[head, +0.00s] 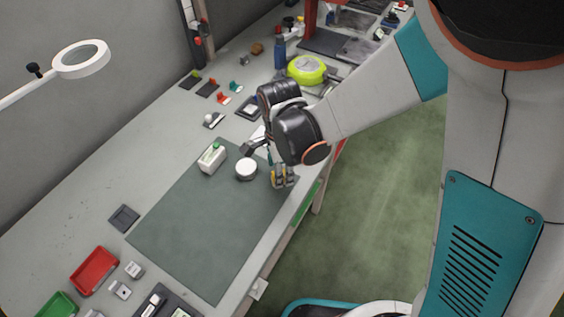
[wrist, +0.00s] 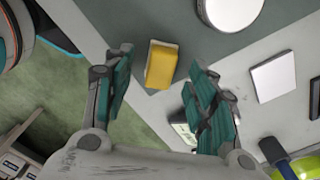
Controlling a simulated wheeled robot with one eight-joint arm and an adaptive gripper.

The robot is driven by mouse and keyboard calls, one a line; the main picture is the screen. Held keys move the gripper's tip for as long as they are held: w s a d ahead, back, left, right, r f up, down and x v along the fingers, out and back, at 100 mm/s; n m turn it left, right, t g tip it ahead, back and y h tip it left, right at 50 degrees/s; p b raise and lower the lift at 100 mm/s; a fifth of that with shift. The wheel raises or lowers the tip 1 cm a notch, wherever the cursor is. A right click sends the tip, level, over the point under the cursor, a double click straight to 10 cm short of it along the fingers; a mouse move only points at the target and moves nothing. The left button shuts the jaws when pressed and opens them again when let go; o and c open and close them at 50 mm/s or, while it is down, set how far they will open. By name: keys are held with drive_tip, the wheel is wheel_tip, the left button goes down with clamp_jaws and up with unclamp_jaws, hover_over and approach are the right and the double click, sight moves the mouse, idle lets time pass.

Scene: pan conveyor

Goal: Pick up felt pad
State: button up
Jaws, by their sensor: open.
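A small yellow block with a paler edge (wrist: 161,65), the likeliest felt pad, lies on the edge of the dark green mat in the wrist view. I cannot tell its material. My gripper (wrist: 158,60) is open, its two teal-padded fingers standing apart on either side of the block, with gaps visible on both sides. In the head view my gripper (head: 268,163) is low over the mat's right edge. Only a bit of yellow shows there at the fingers, and the rest of the block is hidden.
A round white lidded tin (head: 246,169) stands close left of my gripper on the green mat (head: 190,235). A white box with a green top (head: 212,157) is farther left. A flat white square (wrist: 273,76) lies nearby. The mat's front is clear.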

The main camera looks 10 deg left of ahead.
wheel_tip(320, 180, down, 3)
drive_tip(key=shift+r+b, duration=0.1)
drive_tip(key=shift+b, duration=0.25)
drive_tip(key=shift+r, duration=0.1)
drive_tip(key=shift+c, duration=0.3)
clamp_jaws()
wheel_tip(320, 180, up, 20)
drive_tip(key=p, duration=1.3)
drive_tip(key=shift+p, duration=0.3)
